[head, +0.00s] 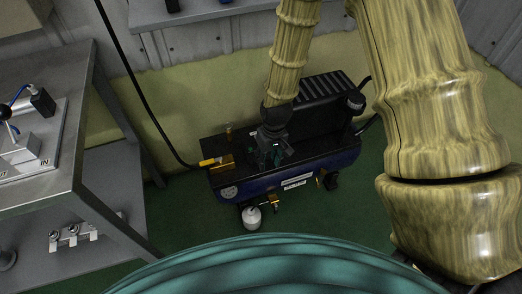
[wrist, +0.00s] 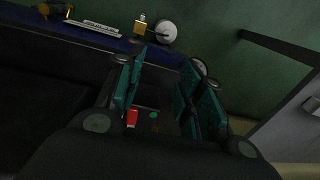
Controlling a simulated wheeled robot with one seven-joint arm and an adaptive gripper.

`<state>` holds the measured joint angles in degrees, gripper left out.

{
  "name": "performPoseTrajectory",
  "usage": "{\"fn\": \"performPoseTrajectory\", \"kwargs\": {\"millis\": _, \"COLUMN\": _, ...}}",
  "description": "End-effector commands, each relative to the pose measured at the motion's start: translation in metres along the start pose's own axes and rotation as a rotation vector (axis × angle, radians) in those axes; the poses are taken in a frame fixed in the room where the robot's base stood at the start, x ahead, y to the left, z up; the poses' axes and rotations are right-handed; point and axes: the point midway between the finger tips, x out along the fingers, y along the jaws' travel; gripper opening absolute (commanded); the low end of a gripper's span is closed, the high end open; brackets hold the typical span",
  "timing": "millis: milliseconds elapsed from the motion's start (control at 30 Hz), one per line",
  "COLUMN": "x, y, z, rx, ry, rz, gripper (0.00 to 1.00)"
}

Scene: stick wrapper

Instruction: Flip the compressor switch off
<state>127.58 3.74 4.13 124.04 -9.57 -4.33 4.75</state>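The compressor (head: 227,182), a blue tank with a black top, stands on the green floor against the wall in the head view. Its blue side (wrist: 75,36) also shows in the wrist view. My gripper (head: 277,155) points down over the compressor's black top. In the wrist view my gripper (wrist: 166,65) is open, with its teal-padded fingers apart and nothing held. A small bright red switch (wrist: 132,118) shows between the fingers, close to the left one, with a green dot (wrist: 154,115) to its right. In the head view my gripper hides the switch. I cannot tell whether a finger touches it.
A black hose ends at a yellow fitting (head: 210,162) on the compressor's left. A white round filter (head: 251,217) hangs at its front. A grey metal table (head: 60,160) with a lower shelf stands at left. Green floor (head: 190,215) is clear in front.

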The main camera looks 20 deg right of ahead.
Motion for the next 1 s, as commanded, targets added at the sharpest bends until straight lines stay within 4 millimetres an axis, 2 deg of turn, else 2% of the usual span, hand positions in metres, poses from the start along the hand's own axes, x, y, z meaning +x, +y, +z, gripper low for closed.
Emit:
{"fn": "performPoseTrajectory", "kwargs": {"millis": 33, "x": 0.004, "y": 0.001, "z": -0.018, "rx": -0.009, "ry": 0.009, "rz": 0.004, "gripper": 0.38}}
{"fn": "performPoseTrajectory", "kwargs": {"millis": 100, "x": -0.005, "y": 0.002, "z": -0.036, "rx": -0.022, "ry": 0.009, "rz": 0.013, "gripper": 0.38}}
{"fn": "performPoseTrajectory", "kwargs": {"millis": 300, "x": -0.041, "y": 0.005, "z": -0.078, "rx": -0.050, "ry": 0.007, "rz": 0.047, "gripper": 0.38}}
{"fn": "performPoseTrajectory", "kwargs": {"millis": 500, "x": -0.071, "y": 0.008, "z": -0.099, "rx": -0.062, "ry": 0.005, "rz": 0.076, "gripper": 0.38}}
{"fn": "performPoseTrajectory", "kwargs": {"millis": 600, "x": -0.079, "y": 0.008, "z": -0.102, "rx": -0.064, "ry": 0.002, "rz": 0.082, "gripper": 0.38}}
{"fn": "performPoseTrajectory", "kwargs": {"millis": 767, "x": -0.074, "y": 0.009, "z": -0.102, "rx": -0.065, "ry": -0.001, "rz": 0.085, "gripper": 0.38}}
{"fn": "performPoseTrajectory", "kwargs": {"millis": 1000, "x": -0.038, "y": 0.012, "z": -0.102, "rx": -0.066, "ry": -0.001, "rz": 0.086, "gripper": 0.38}}
